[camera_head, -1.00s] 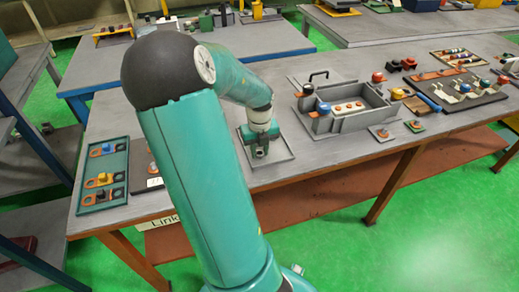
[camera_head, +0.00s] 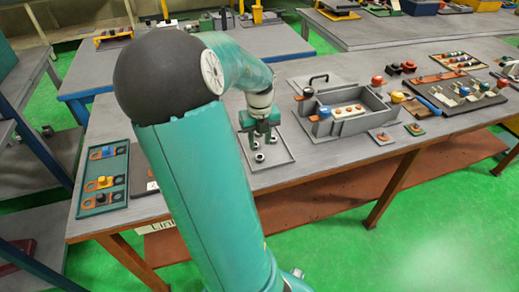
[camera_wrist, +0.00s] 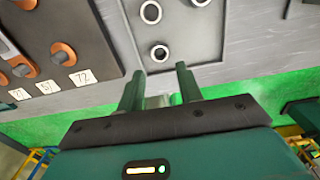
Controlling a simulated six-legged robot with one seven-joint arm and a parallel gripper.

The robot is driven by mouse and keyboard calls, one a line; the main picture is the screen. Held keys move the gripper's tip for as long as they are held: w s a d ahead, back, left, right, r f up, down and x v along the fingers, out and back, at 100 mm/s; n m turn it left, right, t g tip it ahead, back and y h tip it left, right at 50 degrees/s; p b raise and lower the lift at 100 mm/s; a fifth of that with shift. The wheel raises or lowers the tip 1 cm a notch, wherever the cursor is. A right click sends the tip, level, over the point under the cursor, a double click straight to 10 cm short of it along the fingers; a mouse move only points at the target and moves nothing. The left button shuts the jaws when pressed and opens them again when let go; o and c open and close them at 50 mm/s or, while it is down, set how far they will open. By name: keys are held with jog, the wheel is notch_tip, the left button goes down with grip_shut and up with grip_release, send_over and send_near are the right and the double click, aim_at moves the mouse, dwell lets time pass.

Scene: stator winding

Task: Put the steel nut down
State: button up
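Several steel nuts lie on a flat grey tray (camera_head: 284,157) near the front of the bench. One nut (camera_wrist: 159,52) is just beyond my fingertips in the wrist view, a second nut (camera_wrist: 151,12) lies farther up, and a third (camera_wrist: 200,2) is cut by the top edge. In the head view a nut (camera_head: 259,157) shows below my gripper (camera_head: 259,139). My gripper is above the tray, its two fingers apart with no nut between them; it also shows in the wrist view (camera_wrist: 160,70). All the nuts seen rest on the tray.
A grey open box (camera_head: 345,125) with small parts stands right of the tray. A green tray (camera_head: 122,160) with parts lies at the left. A dark board (camera_wrist: 60,45) with copper-coloured parts and number labels lies beside the nut tray. The bench front edge is close.

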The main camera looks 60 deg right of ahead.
notch_tip(320, 180, up, 6)
jog(key=w+a+r+n+t, duration=0.1)
jog(key=w+a+r+n, duration=0.1)
jog(key=w+a+n, duration=0.35)
jog(key=w+a+r+n+t+y, duration=0.1)
jog(key=w+a+n, duration=0.1)
jog(key=a+n, duration=0.7)
jog(key=w+a+r+n+t, duration=0.1)
jog(key=w+a+r+n, duration=0.15)
jog(key=a+n, duration=0.55)
jog(key=s+a+r+n+t, duration=0.1)
jog(key=s+a+n, duration=0.1)
jog(key=a+n, duration=0.7)
jog(key=s+a+r+n+t+h, duration=0.1)
jog(key=s+a+r+n, duration=0.1)
jog(key=a+n, duration=0.8)
jog(key=n, duration=0.3)
jog(key=shift+t, duration=0.3)
jog(key=shift+d+n, duration=0.1)
jog(key=shift+n, duration=0.15)
